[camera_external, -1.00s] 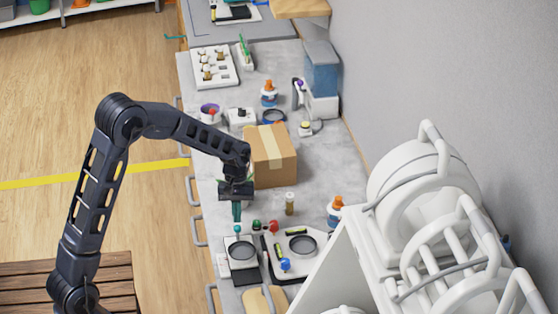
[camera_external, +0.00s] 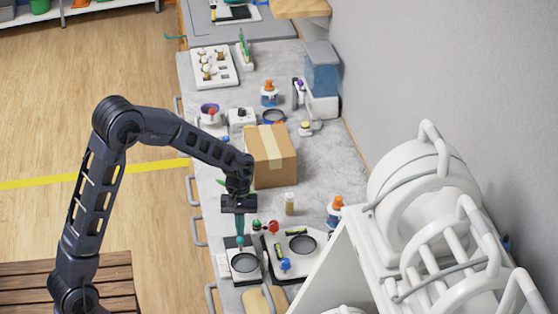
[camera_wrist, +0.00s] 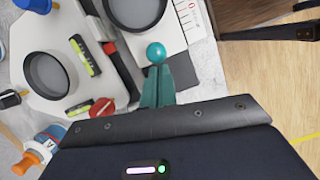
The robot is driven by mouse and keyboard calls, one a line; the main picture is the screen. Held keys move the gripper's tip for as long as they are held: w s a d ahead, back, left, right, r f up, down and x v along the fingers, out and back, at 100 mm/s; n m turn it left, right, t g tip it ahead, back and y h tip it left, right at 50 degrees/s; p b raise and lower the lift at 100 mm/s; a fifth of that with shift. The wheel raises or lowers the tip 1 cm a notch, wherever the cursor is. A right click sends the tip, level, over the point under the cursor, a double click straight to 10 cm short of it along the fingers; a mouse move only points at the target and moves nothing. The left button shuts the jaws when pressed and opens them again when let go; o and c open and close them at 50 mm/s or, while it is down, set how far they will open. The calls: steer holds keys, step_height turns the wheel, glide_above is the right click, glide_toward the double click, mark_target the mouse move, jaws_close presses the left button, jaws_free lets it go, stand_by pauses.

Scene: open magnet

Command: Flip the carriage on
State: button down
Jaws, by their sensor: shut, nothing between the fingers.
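The carriage (camera_external: 229,270), a white plate bearing a dark round dish (camera_external: 244,263), lies at the front left of the counter. A teal ball knob (camera_external: 239,241) stands at its back edge. The dish is cut off at the top of the wrist view (camera_wrist: 137,10), with the teal knob (camera_wrist: 156,52) below it. My gripper (camera_external: 239,234) points down with its teal fingers shut and empty. In the wrist view its fingertips (camera_wrist: 156,70) are right against or just behind the knob; exact contact is hard to tell.
A second white device (camera_external: 320,238) with a dish and a blue knob (camera_external: 285,264) is close on the right. A red knob (camera_external: 274,227) and small bottle (camera_external: 289,204) stand near. A cardboard box (camera_external: 269,157) is behind my gripper. A white rack (camera_external: 345,270) fills the right.

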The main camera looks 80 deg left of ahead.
steer(key=shift+d, duration=0.2)
steer(key=a, duration=0.4)
steer(key=shift+w+a+r, duration=0.15)
steer(key=shift+w+r, duration=0.2)
steer(key=shift+w, duration=0.05)
steer(key=v, duration=1)
steer(key=shift+r, duration=0.1)
steer(key=s+d+r+m+t+y, duration=0.1)
steer(key=s+d+r+m, duration=0.4)
steer(key=d, duration=0.5)
steer(key=s+d+r+m+t+y, duration=0.1)
steer(key=s+d+r+m, duration=0.1)
steer(key=s+d+r, duration=0.6)
steer(key=s+d+m+t, duration=0.1)
steer(key=s+d+m, duration=0.3)
steer(key=s, duration=0.5)
steer(key=s+d+f+m+t+y, duration=0.1)
steer(key=s+d+m, duration=0.3)
steer(key=s+d, duration=0.5)
steer(key=shift+s+m+t, duration=0.25)
steer(key=shift+m+t, duration=0.15)
steer(key=shift+t, duration=0.2)
